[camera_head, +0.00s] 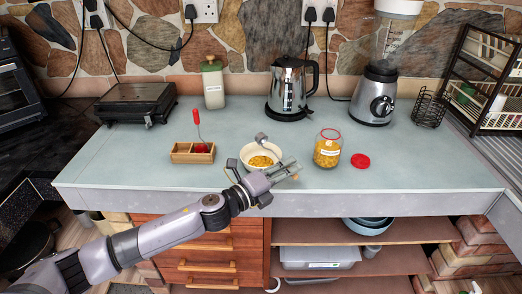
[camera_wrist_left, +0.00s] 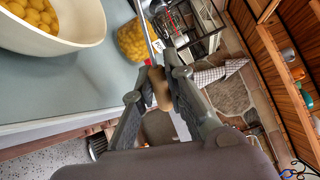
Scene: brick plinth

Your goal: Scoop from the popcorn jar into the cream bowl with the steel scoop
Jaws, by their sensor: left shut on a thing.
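The cream bowl (camera_head: 246,163) stands on the worktop with yellow popcorn in it. It also fills the upper left of the left wrist view (camera_wrist_left: 75,40). The popcorn jar (camera_head: 328,150), clear with yellow contents and a white label, stands open to the right of the bowl. My left gripper (camera_head: 293,172) is at the bowl's front right. In the left wrist view its fingers (camera_wrist_left: 160,88) are shut on the tan handle of the steel scoop (camera_wrist_left: 145,35). The scoop's head (camera_head: 261,138) appears over the bowl's back rim; its contents are unclear. My right gripper is out of view.
A red lid (camera_head: 361,161) lies right of the jar. A wooden caddy (camera_head: 192,157) with a red-handled tool stands left of the bowl. A kettle (camera_head: 290,88), blender (camera_head: 376,97), canister (camera_head: 213,84) and dark grill (camera_head: 138,102) stand behind. The worktop right of the lid is clear.

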